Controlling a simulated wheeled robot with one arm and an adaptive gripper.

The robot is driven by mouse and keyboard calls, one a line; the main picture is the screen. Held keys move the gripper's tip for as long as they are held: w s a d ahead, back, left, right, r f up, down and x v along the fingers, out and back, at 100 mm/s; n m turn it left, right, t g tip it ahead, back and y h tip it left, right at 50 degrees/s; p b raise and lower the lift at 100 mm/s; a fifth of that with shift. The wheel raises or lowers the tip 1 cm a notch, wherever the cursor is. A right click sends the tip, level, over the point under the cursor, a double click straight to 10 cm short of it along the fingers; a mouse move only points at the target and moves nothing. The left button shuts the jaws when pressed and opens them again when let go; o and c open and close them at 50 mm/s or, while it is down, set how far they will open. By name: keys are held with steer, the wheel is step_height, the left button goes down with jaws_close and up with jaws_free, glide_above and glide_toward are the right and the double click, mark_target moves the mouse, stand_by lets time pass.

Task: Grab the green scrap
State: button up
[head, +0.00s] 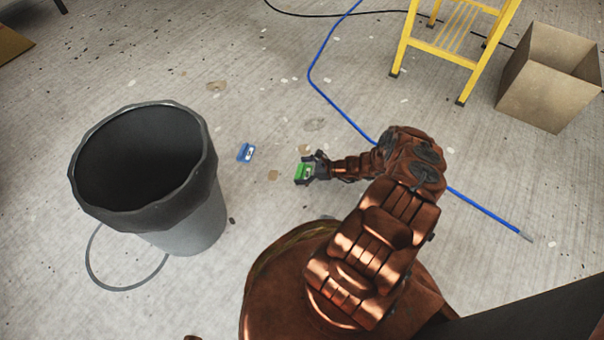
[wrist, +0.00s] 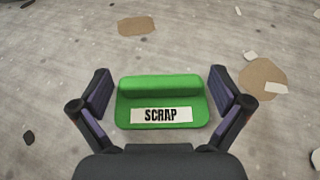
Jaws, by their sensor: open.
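The green scrap (head: 303,173) lies on the concrete floor, right of the bin. In the wrist view the green scrap (wrist: 161,91) has a raised ridge and a white label reading "SCRAP". My gripper (head: 310,168) is at the scrap in the head view. In the wrist view my gripper (wrist: 161,88) is open, with one finger on each side of the scrap and a small gap at both sides. Whether the fingers reach down to its level is hard to tell.
A blue piece (head: 246,153) lies between the scrap and a grey lined bin (head: 187,215). A blue hose (head: 318,85) runs behind my arm. A yellow ladder (head: 438,50) and an open cardboard box (head: 540,94) stand back right. Flat debris dots the floor.

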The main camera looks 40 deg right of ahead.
steer(key=shift+c, duration=0.4)
steer(key=c, duration=0.8)
steer(key=shift+r, duration=0.1)
